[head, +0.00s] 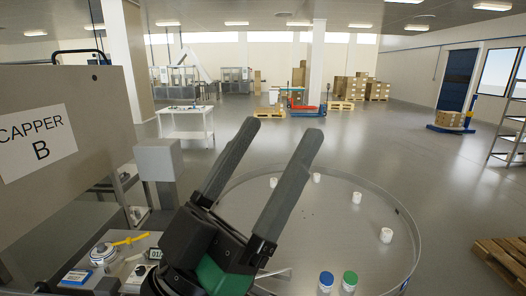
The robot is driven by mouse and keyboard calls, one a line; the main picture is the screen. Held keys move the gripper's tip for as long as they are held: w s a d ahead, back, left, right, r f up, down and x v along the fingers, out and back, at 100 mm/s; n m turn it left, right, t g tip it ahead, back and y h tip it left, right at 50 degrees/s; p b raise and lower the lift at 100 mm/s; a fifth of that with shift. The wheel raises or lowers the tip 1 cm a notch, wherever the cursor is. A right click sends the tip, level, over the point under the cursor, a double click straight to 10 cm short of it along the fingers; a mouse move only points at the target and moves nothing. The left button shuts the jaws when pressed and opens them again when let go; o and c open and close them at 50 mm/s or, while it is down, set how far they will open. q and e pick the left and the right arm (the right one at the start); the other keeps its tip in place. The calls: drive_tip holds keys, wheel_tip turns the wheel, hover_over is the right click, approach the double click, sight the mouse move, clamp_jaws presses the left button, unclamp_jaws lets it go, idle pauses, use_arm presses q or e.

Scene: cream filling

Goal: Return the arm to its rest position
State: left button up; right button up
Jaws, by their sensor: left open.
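My left gripper (274,132) fills the lower middle of the head view. Its two dark fingers point up and stand well apart, with nothing between them. It is in front of the left part of a large round table (330,235). My right gripper is not in view.
Several white jars, one of them at the right (386,235), stand on the round table. A blue-lidded jar (326,280) and a green-lidded jar (349,280) stand at its near edge. The Capper B machine (75,170) is close on the left. A pallet (503,260) lies at right.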

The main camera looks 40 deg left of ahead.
use_arm(q)
drive_tip(key=shift+s+d+r+m+t+h, duration=0.2)
drive_tip(key=shift+s+r+m+t+h, duration=0.25)
drive_tip(key=shift+r, duration=0.45)
drive_tip(key=shift+s+g, duration=0.15)
drive_tip(key=shift+g, duration=0.1)
wheel_tip(320, 180, up, 20)
drive_tip(key=p, duration=2)
drive_tip(key=shift+r+p, duration=0.25)
drive_tip(key=shift+p, duration=0.1)
